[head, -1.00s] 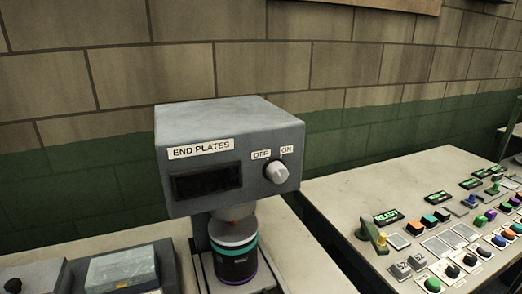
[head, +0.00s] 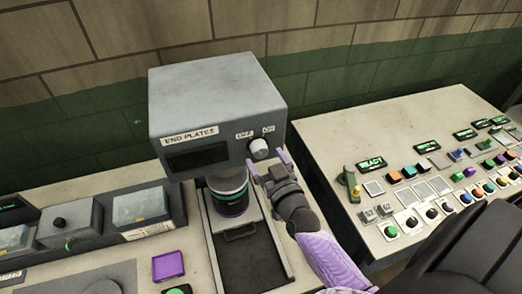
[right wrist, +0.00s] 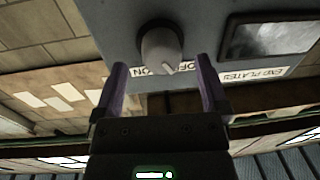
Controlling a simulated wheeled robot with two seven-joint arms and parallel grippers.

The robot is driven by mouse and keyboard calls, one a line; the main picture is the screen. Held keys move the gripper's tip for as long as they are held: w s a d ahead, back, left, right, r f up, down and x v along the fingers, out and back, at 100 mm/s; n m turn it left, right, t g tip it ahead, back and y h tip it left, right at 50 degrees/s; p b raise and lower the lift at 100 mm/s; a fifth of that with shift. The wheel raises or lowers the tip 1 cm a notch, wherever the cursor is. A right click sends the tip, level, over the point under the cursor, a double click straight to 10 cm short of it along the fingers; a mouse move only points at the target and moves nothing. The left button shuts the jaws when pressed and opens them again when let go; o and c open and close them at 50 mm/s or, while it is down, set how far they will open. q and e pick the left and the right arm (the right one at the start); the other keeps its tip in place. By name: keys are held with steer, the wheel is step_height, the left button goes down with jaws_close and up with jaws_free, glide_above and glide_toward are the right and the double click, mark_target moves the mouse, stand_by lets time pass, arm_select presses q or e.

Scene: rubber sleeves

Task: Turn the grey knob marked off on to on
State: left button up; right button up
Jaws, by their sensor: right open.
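The grey knob (head: 258,148) is on the front of a grey box (head: 218,100) labelled END PLATES, below the OFF and ON labels. In the right wrist view the knob (right wrist: 162,48) appears upside down, with a pale mark on its rim near the labels; I cannot tell exactly which label it points to. My right gripper (head: 267,162) is open just below and in front of the knob. In the right wrist view its two purple fingers (right wrist: 160,72) are apart, one on each side of the knob's line, with no visible contact. My left gripper is not in view.
A dark cylinder with a teal band (head: 229,190) stands under the box, above a dark tray (head: 245,262). A panel of coloured buttons (head: 330,150) with a READY display is at the right. A purple square button (head: 168,265) is at lower left.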

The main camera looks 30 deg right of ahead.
steer(key=shift+w+d, duration=0.1)
steer(key=shift+w, duration=0.95)
jaws_close()
steer(key=m, duration=0.5)
steer(key=shift+f+m+b, duration=0.1)
steer(key=shift+m+b, duration=0.25)
steer(key=shift+m, duration=0.05)
steer(key=m, duration=0.6)
steer(key=shift+t+h+b, duration=0.3)
steer(key=shift+h+b, duration=0.1)
steer(key=shift+m, duration=0.4)
